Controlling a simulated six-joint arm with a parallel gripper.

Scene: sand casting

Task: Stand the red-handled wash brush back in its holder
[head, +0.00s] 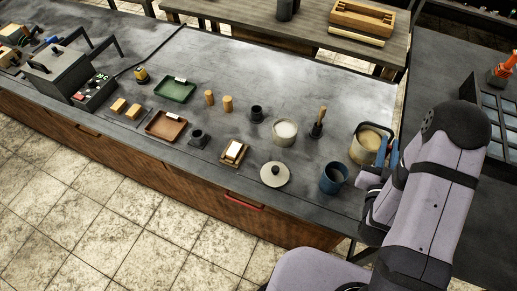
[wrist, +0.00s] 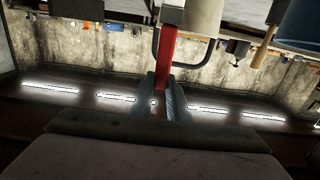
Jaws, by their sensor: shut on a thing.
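The red handle (wrist: 166,58) of the wash brush stands out from between my fingers in the wrist view. My gripper (wrist: 162,98) is shut on it. In the head view my gripper (head: 377,172) is at the right end of the bench, beside the tan pail and the blue cup; the brush is hidden there. I cannot tell for sure which vessel is the brush's holder; a small dark open cup (head: 257,114) stands empty-looking mid-bench, and a blue cup (head: 333,179) stands near the front edge.
A tan pail (head: 362,153) with a dark bail stands close to my gripper. A wooden-handled tool (head: 320,119) stands upright left of it. A white-filled pot (head: 285,134) and a pale lid (head: 275,174) are nearby. The bench's back right is clear.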

